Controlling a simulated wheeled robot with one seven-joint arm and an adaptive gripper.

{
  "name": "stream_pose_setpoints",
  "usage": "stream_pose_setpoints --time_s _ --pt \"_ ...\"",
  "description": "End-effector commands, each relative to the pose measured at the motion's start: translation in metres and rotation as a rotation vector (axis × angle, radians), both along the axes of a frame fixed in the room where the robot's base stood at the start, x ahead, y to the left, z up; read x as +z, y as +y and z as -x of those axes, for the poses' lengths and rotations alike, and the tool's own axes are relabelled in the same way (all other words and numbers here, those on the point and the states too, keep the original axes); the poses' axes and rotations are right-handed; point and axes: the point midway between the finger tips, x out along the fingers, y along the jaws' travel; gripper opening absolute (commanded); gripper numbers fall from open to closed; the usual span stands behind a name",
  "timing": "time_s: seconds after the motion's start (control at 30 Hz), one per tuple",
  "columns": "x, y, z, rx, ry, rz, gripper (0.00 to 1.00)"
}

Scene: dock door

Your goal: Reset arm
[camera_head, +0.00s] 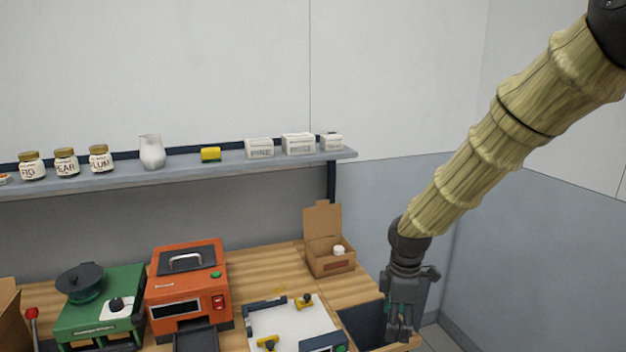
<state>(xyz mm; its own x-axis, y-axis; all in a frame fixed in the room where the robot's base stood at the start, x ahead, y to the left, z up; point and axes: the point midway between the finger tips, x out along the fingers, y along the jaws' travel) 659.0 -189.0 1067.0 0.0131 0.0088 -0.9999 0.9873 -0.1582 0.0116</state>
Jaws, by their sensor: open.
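My arm comes in from the upper right, its links wrapped in a pale yellow-green sleeve. It slopes down and left to my gripper (401,325) at the lower right. The gripper is dark grey, points downward, and is open with nothing visible between its fingers. It is over the right end of the wooden bench (262,268), in front of a dark recess or bin (362,322). Whether the fingertips touch anything there cannot be told.
An open cardboard box (330,262) with a white item stands left of my gripper. A white board fixture (290,325), an orange machine (188,285) and a green machine (100,308) line the bench. Above, a shelf (200,167) carries jars, a pitcher (152,153) and white boxes (298,144).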

Motion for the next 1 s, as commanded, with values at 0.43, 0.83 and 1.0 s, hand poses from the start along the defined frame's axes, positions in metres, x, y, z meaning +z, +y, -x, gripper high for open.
stream_pose_setpoints --time_s 0.43,0.83,1.0 --pt "-0.084 0.002 0.032 -0.192 0.028 -0.055 0.69" --pt "-0.221 0.01 0.114 -0.583 0.074 -0.113 0.69" --pt "-0.274 0.007 0.163 -0.783 0.086 -0.116 0.69"
